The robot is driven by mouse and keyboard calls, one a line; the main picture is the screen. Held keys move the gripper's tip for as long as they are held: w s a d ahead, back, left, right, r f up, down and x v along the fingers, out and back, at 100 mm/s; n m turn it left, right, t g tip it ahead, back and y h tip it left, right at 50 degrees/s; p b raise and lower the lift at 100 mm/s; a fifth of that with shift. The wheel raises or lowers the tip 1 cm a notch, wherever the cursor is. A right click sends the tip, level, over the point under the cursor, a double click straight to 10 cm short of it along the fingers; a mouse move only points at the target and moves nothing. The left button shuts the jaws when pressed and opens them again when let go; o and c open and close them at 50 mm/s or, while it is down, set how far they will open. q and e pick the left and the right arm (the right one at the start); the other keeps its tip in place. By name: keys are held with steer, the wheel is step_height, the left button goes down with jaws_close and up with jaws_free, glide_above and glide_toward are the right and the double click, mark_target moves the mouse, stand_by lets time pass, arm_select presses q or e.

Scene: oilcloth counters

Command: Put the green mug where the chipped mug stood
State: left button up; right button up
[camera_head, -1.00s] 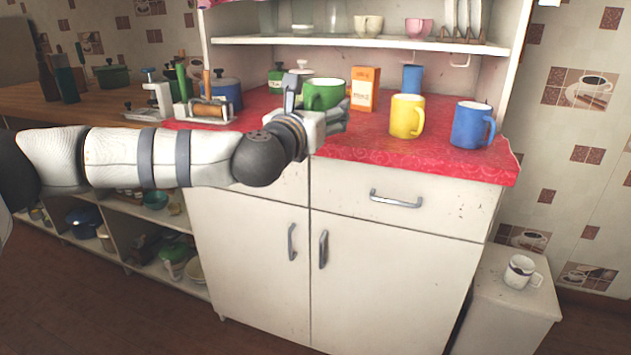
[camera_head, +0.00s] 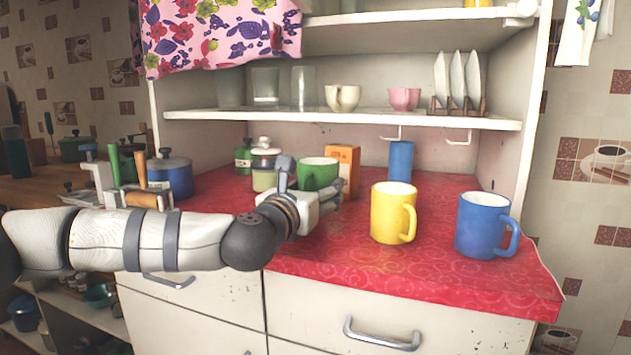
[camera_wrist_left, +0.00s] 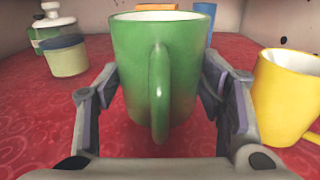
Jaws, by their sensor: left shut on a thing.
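The green mug (camera_head: 318,172) is upright over the red counter cloth in the head view, between the fingers of my left gripper (camera_head: 305,188). In the left wrist view the green mug (camera_wrist_left: 185,60) fills the middle, its handle toward the camera. My left gripper (camera_wrist_left: 160,85) is shut on it, one finger on each side. I cannot tell whether its base touches the cloth. No chipped mug can be made out now. My right gripper is out of view.
A yellow mug (camera_head: 388,215) and a blue mug (camera_head: 480,225) stand to the right on the red counter (camera_head: 440,270). An orange box (camera_head: 345,165), a blue cup (camera_head: 400,160) and a lidded jar (camera_head: 264,175) stand behind. A shelf (camera_head: 350,118) hangs above.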

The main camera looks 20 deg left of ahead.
arm_select(q)
step_height(320, 180, down, 3)
steer(key=shift+r+b, duration=0.1)
steer(key=shift+b, duration=0.4)
steer(key=shift+r, duration=0.1)
steer(key=o, duration=1.5)
steer(key=shift+c, duration=0.2)
